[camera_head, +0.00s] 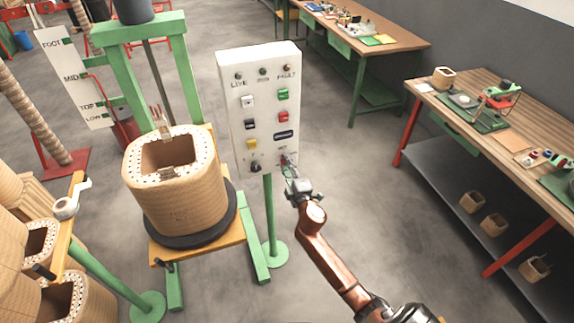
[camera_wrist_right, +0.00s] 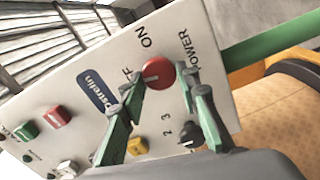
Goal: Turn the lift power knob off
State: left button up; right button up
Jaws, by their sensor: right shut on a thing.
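The white control panel (camera_head: 240,150) stands on a green post in the middle of the head view, with lamps and coloured buttons. The red power knob (camera_wrist_right: 158,73) is at its lower right, under ON and partly hidden OFF lettering, and also shows small in the head view (camera_head: 284,159). My right gripper (camera_head: 288,168) is at the panel face, shut on the knob. In the right wrist view its green fingers (camera_wrist_right: 166,90) sit on either side of the red knob. The knob's exact pointing direction is unclear. My left gripper is out of view.
A black selector knob (camera_head: 255,166) and a yellow button (camera_wrist_right: 137,146) sit close to the gripper. A large wound coil (camera_head: 175,205) stands on the lift platform to the left. Workbenches (camera_head: 385,38) are behind and right. Open floor lies between.

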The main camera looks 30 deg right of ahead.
jog(key=shift+n, duration=1.1)
jog(key=o, duration=1.2)
jog(key=shift+c, duration=0.2)
jog(key=v, duration=1.2)
jog(key=shift+f, duration=0.1)
